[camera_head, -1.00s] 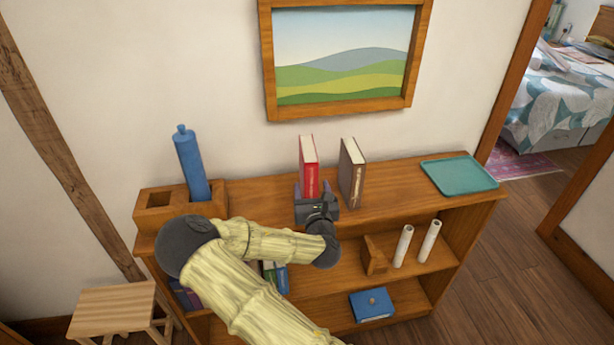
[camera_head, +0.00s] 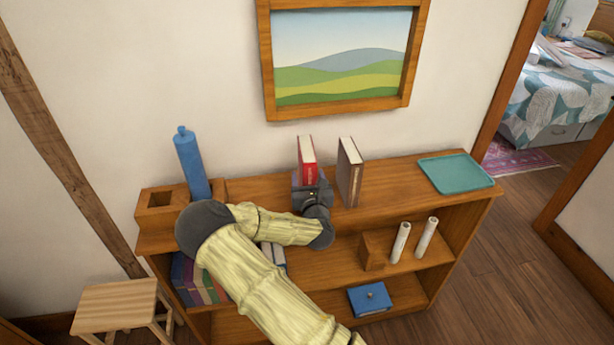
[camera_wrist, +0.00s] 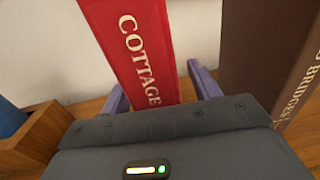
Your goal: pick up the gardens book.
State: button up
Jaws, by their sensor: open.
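A red book (camera_head: 307,160) stands upright on the shelf top. In the wrist view the red book (camera_wrist: 143,50) reads "COTTAGE" on its spine; any lower lettering is hidden by my gripper, and I cannot read "gardens". My gripper (camera_head: 309,181) is open in front of the red book. In the wrist view my gripper (camera_wrist: 161,92) has one purple finger on each side of the spine; I cannot tell whether they touch it. A brown book (camera_head: 349,172) stands just to the right; its spine in the wrist view (camera_wrist: 275,55) ends in "BRIDGES".
Lower shelves hold books, white cylinders and a blue box (camera_head: 370,299). A stool (camera_head: 115,305) stands at left.

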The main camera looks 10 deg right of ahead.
aim_at(308, 154)
jog(key=shift+w+r, duration=0.15)
jog(key=c, duration=1.3)
jog(key=shift+w, duration=0.1)
jog(key=shift+a+r, duration=0.2)
jog(key=r+b, duration=0.1)
jog(key=r, duration=0.7)
jog(key=shift+s+d+r+b, duration=0.2)
jog(key=shift+r+b, duration=0.2)
jog(key=shift+r, duration=0.4)
jog(key=shift+w, duration=0.1)
jog(key=shift+f, duration=0.1)
